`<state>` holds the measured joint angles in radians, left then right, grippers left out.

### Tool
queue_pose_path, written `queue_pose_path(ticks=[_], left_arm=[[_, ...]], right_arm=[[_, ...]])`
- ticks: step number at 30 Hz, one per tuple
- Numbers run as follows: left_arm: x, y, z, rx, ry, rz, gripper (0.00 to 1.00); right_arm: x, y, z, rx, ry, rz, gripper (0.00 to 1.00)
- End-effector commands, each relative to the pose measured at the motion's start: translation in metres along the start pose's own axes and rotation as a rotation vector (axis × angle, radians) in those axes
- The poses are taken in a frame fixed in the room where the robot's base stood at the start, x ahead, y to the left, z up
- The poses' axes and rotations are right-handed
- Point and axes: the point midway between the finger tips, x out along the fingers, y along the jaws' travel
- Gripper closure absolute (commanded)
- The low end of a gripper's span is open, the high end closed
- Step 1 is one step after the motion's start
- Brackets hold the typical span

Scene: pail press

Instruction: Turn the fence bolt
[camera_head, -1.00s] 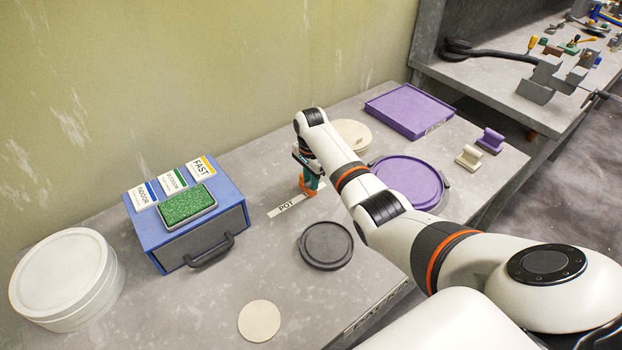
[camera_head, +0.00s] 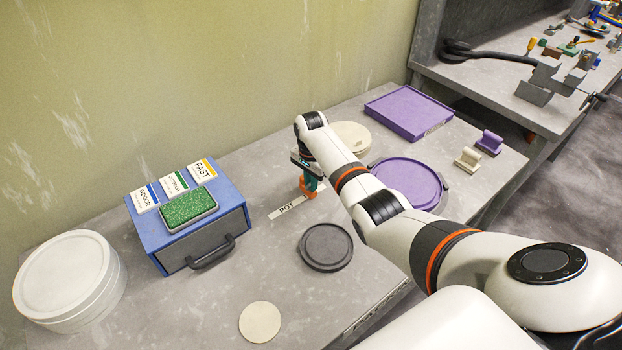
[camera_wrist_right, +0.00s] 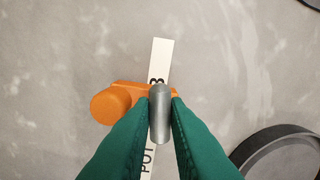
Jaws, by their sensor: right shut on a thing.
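The fence bolt appears as a small grey metal piece (camera_wrist_right: 160,112) with a rounded top, in the right wrist view. Beside and behind it is an orange part (camera_wrist_right: 118,101) with a round end on the left. My right gripper (camera_head: 309,183) is low over the table, and its green fingers (camera_wrist_right: 160,120) are shut on the grey piece from both sides. In the head view the orange part (camera_head: 307,191) shows just below the fingers, and the grey piece is hidden there. My left gripper is in no view.
A white label strip (camera_head: 287,207) reading POT lies under the gripper. A dark round lid (camera_head: 326,246) is close in front. A blue box (camera_head: 232,191) stands left, a purple round lid (camera_head: 410,183) right.

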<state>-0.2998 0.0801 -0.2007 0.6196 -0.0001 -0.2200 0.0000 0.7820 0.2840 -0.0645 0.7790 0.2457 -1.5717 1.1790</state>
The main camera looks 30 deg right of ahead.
Motion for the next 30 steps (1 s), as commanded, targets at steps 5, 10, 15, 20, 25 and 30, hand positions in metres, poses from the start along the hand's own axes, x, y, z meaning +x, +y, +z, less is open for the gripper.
queue_pose_path(ticks=[5, 10, 15, 20, 25, 30], left_arm=[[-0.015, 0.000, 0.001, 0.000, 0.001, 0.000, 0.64], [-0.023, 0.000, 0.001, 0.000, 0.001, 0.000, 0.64], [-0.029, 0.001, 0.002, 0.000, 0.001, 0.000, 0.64], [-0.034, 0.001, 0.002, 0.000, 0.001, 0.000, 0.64], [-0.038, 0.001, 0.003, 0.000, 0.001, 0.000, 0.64], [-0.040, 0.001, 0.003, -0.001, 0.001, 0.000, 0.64]], right_arm=[[-0.005, 0.001, 0.000, -0.150, 0.001, 0.001, 1.00], [-0.004, 0.001, 0.000, -0.313, 0.001, 0.001, 1.00], [-0.003, 0.001, 0.000, -0.475, 0.001, 0.001, 1.00], [-0.003, 0.001, 0.000, -0.627, 0.000, 0.002, 1.00], [-0.003, 0.001, 0.000, -0.786, 0.000, 0.003, 1.00], [-0.002, 0.001, 0.000, -0.931, 0.000, 0.003, 1.00]])
